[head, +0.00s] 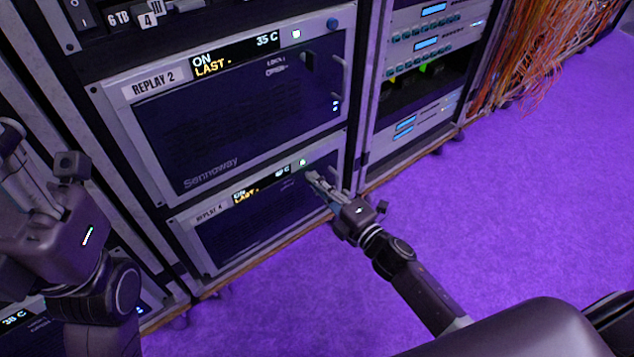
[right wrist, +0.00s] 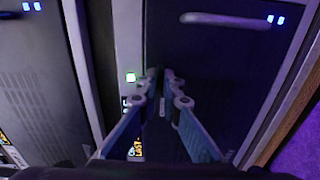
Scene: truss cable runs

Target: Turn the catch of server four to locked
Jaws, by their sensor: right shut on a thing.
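Server four is the lower unit labelled REPLAY 4 (head: 240,243), with a dark front and a small lit display. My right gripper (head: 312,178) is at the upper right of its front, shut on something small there. In the right wrist view the two fingertips (right wrist: 161,76) are close together against the dark front panel (right wrist: 210,60). The catch is hidden by the fingers, so its position cannot be read. A green-white light (right wrist: 130,77) glows beside the fingers. My left gripper (head: 14,145) is at the left edge, away from server four; its fingers are partly cut off.
The REPLAY 2 unit (head: 240,125) sits directly above, with its own dark catch (head: 307,61) and LOCK and OPEN marks. Another rack (head: 410,100) stands to the right, with orange cables (head: 530,50) beyond. Purple floor (head: 520,200) is clear at right.

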